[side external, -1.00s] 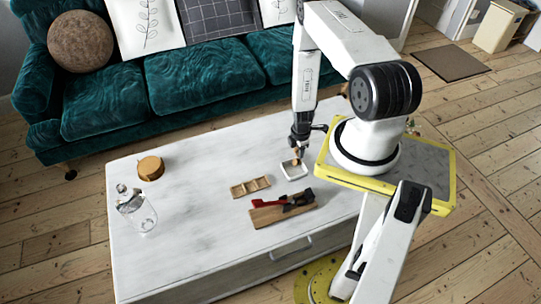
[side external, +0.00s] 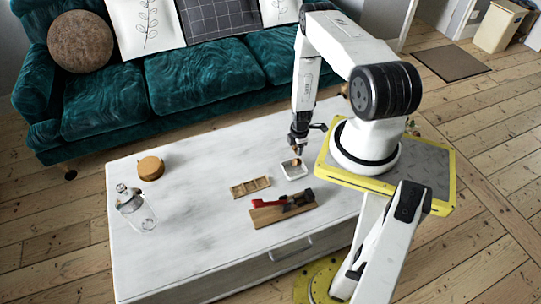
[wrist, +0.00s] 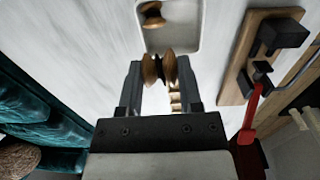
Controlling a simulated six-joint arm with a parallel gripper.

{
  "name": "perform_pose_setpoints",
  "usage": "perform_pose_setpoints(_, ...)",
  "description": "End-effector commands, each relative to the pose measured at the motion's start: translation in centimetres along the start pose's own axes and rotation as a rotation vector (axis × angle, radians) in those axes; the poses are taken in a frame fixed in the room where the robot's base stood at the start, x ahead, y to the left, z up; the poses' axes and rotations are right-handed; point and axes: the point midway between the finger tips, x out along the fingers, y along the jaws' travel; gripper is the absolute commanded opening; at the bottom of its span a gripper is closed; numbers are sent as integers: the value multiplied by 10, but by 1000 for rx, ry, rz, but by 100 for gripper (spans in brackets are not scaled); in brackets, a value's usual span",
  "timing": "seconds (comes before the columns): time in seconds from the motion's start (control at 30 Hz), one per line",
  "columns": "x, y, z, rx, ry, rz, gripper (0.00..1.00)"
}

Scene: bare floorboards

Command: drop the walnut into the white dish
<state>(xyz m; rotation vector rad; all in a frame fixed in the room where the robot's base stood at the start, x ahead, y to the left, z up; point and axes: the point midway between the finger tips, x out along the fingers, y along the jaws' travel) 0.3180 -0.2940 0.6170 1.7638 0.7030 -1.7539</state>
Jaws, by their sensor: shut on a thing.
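My gripper (wrist: 159,88) is shut on a brown, wood-toned piece (wrist: 158,68) with a narrow waist, which I take to be the walnut; its shape is more spool-like than nut-like. The white dish (wrist: 193,47) is square and shallow and lies just beyond the fingertips in the wrist view. A second brown piece (wrist: 152,14) lies inside it. In the side view my gripper (side external: 297,149) points down just above the dish (side external: 294,175). The exact height over the dish is hard to tell.
A sectioned wooden tray (side external: 250,187) and a wooden board (side external: 283,213) with a red-handled tool (side external: 268,204) lie near the dish. A glass jar (side external: 137,209) and a round wooden box (side external: 151,168) stand left on the white table (side external: 190,235). The table's middle left is clear.

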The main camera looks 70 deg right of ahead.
Motion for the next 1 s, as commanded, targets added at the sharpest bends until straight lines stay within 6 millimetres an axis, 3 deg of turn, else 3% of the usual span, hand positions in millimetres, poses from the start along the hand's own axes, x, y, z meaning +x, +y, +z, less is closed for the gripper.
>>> perform_pose_setpoints(0.3, 24, 0, 0, -1, 0, 1, 0)
perform_pose_setpoints(0.7, 27, 0, 0, 0, -1, 2, 0)
perform_pose_setpoints(0.73, 27, 0, 0, 0, -1, 2, 52)
perform_pose_setpoints(0.8, 27, 0, 0, 0, -1, 1, 74)
perform_pose_setpoints(0.83, 27, 0, 0, 0, -1, 1, 83)
perform_pose_setpoints(0.87, 27, 0, 0, 0, -1, 1, 86)
perform_pose_setpoints(1.0, 27, 0, 0, 0, -1, 1, 86)
